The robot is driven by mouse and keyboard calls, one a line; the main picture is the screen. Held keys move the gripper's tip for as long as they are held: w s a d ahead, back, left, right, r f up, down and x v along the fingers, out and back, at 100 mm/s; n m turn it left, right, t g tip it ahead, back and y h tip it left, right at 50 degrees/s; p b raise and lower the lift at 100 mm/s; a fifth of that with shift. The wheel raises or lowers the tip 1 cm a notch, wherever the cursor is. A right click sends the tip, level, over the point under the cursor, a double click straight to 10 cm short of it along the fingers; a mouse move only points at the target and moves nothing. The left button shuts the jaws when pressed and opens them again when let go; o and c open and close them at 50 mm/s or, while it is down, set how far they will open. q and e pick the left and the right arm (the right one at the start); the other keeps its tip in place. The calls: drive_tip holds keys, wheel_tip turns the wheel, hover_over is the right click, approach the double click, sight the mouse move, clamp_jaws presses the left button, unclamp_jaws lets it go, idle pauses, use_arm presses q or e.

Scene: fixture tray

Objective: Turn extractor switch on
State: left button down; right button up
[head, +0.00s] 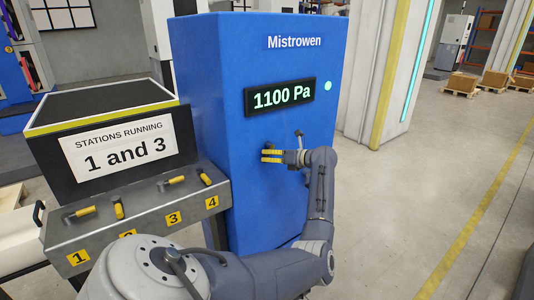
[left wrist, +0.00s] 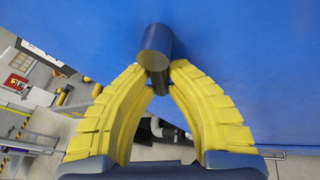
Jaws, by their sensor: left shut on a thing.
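The extractor is a tall blue cabinet (head: 210,110) marked Mistrowen, with a lit display (head: 280,97) reading 1100 Pa and a small pale cyan light (head: 327,86). My left gripper (head: 264,155) is at the cabinet's front face, below the display. In the left wrist view its yellow fingers (left wrist: 157,82) close at the tips on a dark cylindrical switch handle (left wrist: 157,45) that stands out from the blue face. In the head view the switch is too small and covered to make out its position. My right gripper is not in view.
A sign (head: 117,145) reads "Stations running 1 and 3". Below it a grey console (head: 140,211) carries several yellow-handled levers numbered 1 to 4, left of my arm. A pillar (head: 375,80) stands behind the cabinet. The floor (head: 420,190) to the right is open.

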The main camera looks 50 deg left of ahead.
use_arm(q)
drive_tip(key=w+n+t, duration=0.1)
drive_tip(key=n, duration=0.1)
drive_tip(key=n+t, duration=0.1)
drive_tip(key=shift+w+a+f+n+t+h, duration=0.1)
drive_tip(key=shift+w+n+t+h, duration=0.2)
drive_tip(key=shift+w+n+h, duration=0.1)
idle(0.5)
drive_tip(key=c, duration=1.6)
unclamp_jaws()
drive_tip(key=shift+o, duration=0.2)
drive_tip(key=v, duration=1.2)
